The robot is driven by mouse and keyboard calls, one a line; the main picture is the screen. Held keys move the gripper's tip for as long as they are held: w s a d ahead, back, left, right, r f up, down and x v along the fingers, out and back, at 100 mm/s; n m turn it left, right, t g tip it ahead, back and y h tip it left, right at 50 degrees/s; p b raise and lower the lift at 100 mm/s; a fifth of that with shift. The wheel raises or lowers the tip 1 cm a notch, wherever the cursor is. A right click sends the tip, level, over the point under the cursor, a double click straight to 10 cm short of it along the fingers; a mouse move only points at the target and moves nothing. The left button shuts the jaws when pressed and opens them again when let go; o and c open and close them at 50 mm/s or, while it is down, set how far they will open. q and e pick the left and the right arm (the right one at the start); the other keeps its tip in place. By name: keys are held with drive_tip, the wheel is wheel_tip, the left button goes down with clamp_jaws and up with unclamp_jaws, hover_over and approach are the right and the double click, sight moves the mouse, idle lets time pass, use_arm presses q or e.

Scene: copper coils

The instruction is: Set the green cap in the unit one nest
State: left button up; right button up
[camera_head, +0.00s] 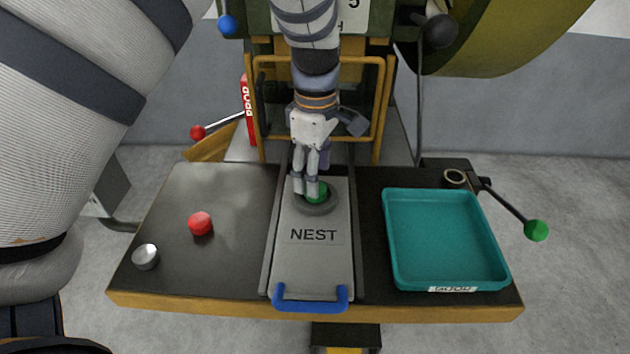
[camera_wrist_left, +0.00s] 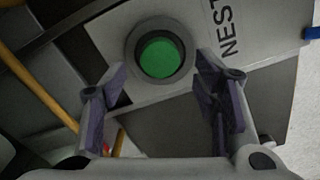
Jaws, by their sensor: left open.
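The green cap (camera_head: 317,192) sits inside the dark ring of the nest (camera_head: 318,208) on the grey plate marked NEST. In the left wrist view the cap (camera_wrist_left: 160,58) lies within the ring (camera_wrist_left: 134,48), with the ring around it. My left gripper (camera_head: 312,194) points down at the nest and partly hides the cap in the head view. Its fingers (camera_wrist_left: 163,98) are spread apart in the wrist view, with the cap beyond their tips and nothing gripped. My right gripper is not in view.
A red cap (camera_head: 200,223) and a silver cap (camera_head: 145,257) lie on the dark table at the left. A teal tray (camera_head: 391,240) stands at the right. The plate has a blue handle (camera_head: 310,304) at its front. A yellow frame (camera_head: 380,105) stands behind the nest.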

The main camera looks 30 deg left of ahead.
use_arm(q)
wheel_tip(320, 180, up, 9)
drive_tip(key=shift+r, duration=0.15)
idle(0.4)
